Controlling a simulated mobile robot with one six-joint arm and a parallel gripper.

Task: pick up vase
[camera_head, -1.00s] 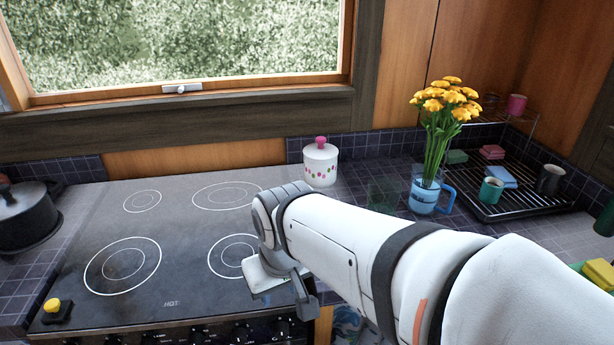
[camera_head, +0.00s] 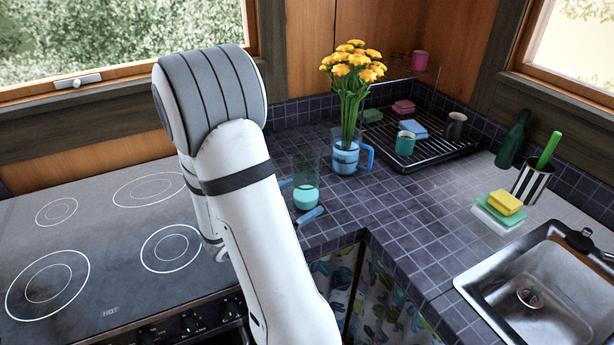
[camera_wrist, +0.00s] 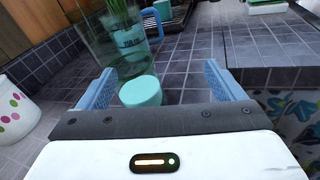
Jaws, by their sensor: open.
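A clear glass vase (camera_head: 306,168) with a teal lower part stands upright on the tiled counter, right of the stove. In the wrist view, the vase (camera_wrist: 140,92) is seen between and ahead of the blue fingers, nearer the left one. My gripper (camera_head: 298,199) is open, with one fingertip showing on each side of the vase's lower part. It also shows in the wrist view (camera_wrist: 160,80), with nothing clamped. My arm hides the gripper's body in the head view.
A dish rack (camera_head: 428,150) with cups is further right, then a sink (camera_head: 540,290). A dotted white jar (camera_wrist: 14,112) is at left. Counter right of the vase is clear.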

